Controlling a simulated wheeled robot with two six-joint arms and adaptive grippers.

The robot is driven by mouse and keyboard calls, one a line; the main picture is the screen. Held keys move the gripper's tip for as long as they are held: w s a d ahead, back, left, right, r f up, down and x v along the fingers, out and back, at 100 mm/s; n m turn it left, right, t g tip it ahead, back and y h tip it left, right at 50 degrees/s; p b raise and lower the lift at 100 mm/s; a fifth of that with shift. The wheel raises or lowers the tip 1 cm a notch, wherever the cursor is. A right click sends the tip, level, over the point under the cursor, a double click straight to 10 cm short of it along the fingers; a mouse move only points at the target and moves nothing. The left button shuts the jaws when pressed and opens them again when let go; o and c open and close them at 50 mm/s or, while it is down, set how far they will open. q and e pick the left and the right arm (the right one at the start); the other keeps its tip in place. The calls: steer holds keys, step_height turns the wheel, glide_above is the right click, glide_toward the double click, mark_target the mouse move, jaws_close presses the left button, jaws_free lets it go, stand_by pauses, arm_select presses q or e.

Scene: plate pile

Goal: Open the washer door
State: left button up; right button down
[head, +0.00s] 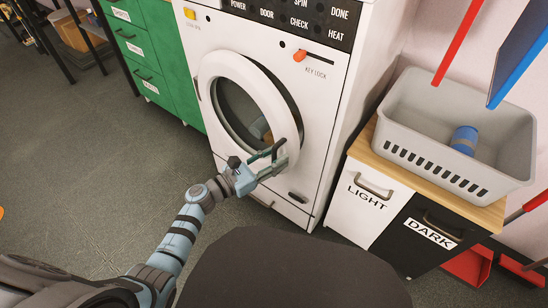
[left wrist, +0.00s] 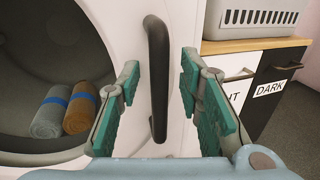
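The washer (head: 330,70) is white, with a round door (head: 207,75) on its front. The door's white ring surrounds dark glass and looks flush or nearly flush with the front. Its black upright handle (left wrist: 157,75) stands between the fingers of my left gripper (left wrist: 160,108) in the left wrist view. The green pads are apart, with gaps on both sides of the handle. In the head view my left gripper (head: 272,162) is at the right edge of the door and hides the handle partly. My right gripper is in neither view.
Two rolled towels, grey (left wrist: 50,112) and brown (left wrist: 82,108), lie behind the glass. Right of the washer, a grey basket (head: 450,130) stands on a cabinet marked LIGHT and DARK (head: 400,215). Green drawers (head: 150,50) stand left. The floor (head: 90,170) before the washer's left side is clear.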

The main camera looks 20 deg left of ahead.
arm_select(q)
jaws_close()
stand_by(0.3)
